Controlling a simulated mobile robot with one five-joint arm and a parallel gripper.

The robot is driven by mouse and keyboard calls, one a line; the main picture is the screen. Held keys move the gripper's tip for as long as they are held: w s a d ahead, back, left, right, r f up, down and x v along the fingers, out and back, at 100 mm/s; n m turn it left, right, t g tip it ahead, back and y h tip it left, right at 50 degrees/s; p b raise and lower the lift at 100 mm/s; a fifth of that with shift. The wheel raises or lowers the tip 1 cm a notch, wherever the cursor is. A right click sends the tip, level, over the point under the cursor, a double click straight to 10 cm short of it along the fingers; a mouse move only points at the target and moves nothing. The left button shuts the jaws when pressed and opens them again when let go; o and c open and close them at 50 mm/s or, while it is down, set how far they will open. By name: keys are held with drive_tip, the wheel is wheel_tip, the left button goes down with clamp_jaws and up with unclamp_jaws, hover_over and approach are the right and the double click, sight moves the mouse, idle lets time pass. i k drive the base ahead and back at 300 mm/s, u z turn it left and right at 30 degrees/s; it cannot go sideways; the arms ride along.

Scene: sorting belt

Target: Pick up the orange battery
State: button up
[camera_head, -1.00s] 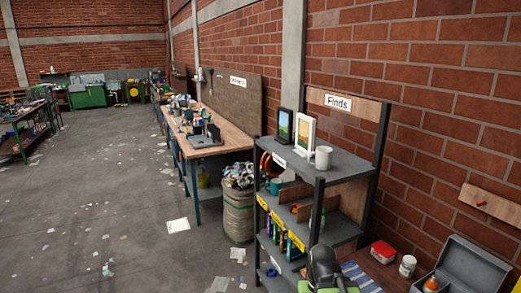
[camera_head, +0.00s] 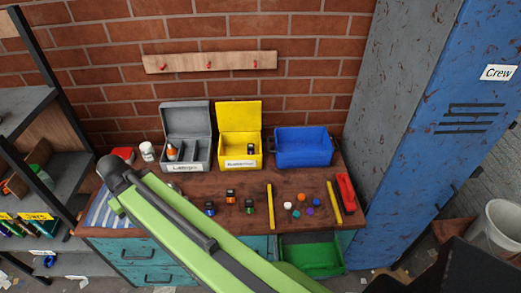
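A small dark battery with an orange band, the orange battery (camera_head: 231,195), stands on the wooden bench top (camera_head: 262,222), left of a yellow strip. A blue-banded one (camera_head: 210,208) stands in front of it to the left, and a green-banded one (camera_head: 249,206) to the right. My green arm crosses the foreground up to a dark joint at the bench's left side. My gripper is not recognisable in this view, so its fingers cannot be seen.
Behind stand an open grey box (camera_head: 187,120) with an orange-topped item, an open yellow box (camera_head: 239,118) and a blue bin (camera_head: 303,147). Small coloured pieces lie between two yellow strips. A green tray (camera_head: 311,256) sits at the front. A blue locker (camera_head: 450,110) stands right, a shelf left.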

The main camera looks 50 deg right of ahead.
sight(230, 193)
drive_tip(key=z, duration=1.35)
